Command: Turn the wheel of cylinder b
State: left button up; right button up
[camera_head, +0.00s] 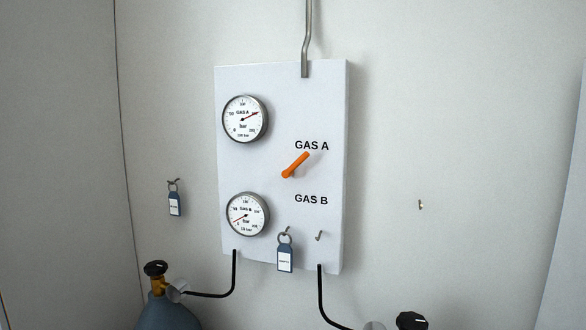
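Two black valve wheels show in the head view. The left wheel (155,268) sits on a brass valve (158,286) atop a blue cylinder (168,312), whose lower part is cut off. The right wheel (411,321) shows at the bottom edge, and its cylinder is out of view. No letter shows on either cylinder, so I cannot tell which is b. The GAS A gauge (243,119) needle points up and right. The GAS B gauge (246,215) needle points down and left. Neither of my grippers is in view.
A white panel (275,180) on the wall carries an orange lever (296,165) tilted toward GAS A. A tag (285,257) hangs on the panel, another tag (175,203) on the wall. Black hoses (213,295) run from the panel toward both valves. An empty hook (319,236) is beside.

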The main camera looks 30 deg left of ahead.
aim_at(156, 269)
jog(key=u, duration=1.85)
jog(key=i+j, duration=0.1)
jog(key=j, duration=0.25)
jog(key=i+j+u, duration=0.1)
jog(key=j, duration=0.25)
